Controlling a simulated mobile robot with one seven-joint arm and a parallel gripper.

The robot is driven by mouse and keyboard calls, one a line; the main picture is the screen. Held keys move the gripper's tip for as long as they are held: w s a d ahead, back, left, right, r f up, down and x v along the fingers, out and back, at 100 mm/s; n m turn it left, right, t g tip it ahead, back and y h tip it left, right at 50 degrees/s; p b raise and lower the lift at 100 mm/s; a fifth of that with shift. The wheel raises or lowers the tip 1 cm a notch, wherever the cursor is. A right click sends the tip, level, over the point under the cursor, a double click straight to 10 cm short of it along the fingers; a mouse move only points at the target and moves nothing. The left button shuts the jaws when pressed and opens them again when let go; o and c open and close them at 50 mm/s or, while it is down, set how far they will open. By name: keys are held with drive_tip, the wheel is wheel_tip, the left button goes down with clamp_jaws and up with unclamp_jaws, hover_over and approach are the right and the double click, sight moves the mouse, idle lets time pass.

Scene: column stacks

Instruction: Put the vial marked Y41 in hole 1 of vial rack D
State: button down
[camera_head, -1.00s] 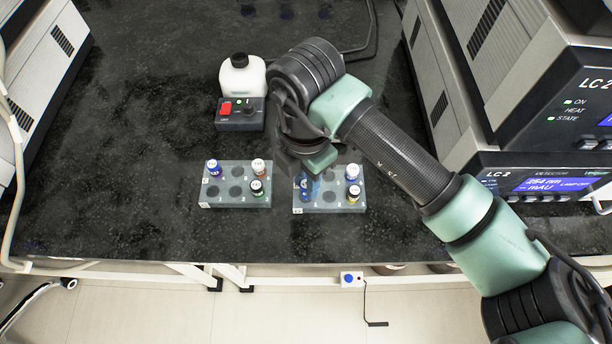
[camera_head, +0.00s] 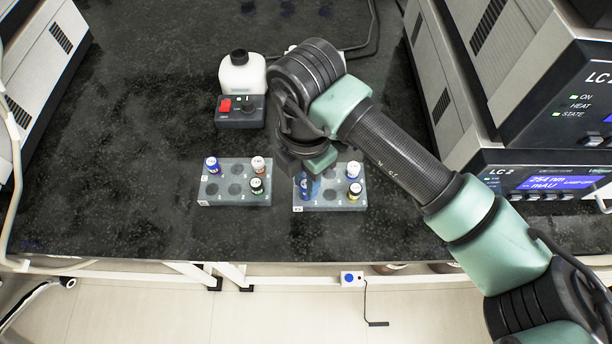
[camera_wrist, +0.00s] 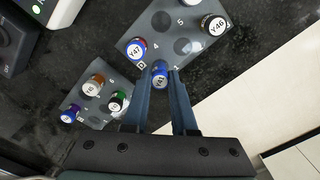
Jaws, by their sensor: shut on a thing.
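My gripper (camera_wrist: 161,92) is shut on the blue-capped vial marked Y41 (camera_wrist: 160,73). In the wrist view the vial is at the corner of vial rack D (camera_wrist: 137,41), by the number 1. Its lower part is hidden, so I cannot tell how deep it sits in the hole. In the head view my blue fingers (camera_head: 308,186) are over the front left corner of the right rack (camera_head: 326,207). Vial Y47 (camera_wrist: 135,49), with a blue cap, stands in the neighbouring hole by the number 4.
Rack D also holds the black-capped Y46 (camera_wrist: 214,25) and a white-capped vial (camera_head: 354,170). A second rack (camera_head: 222,203) to the left holds several vials. Behind it stand a red-switched device (camera_head: 237,117) and a white bottle (camera_head: 242,75). Instruments (camera_head: 540,185) stand at right.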

drive_tip(key=shift+f, duration=0.1)
drive_tip(key=shift+f+b, duration=0.45)
drive_tip(key=shift+b, duration=0.05)
drive_tip(key=shift+c, duration=1.6)
unclamp_jaws()
drive_tip(key=shift+r+p, duration=2.25)
drive_tip(key=shift+r, duration=0.8)
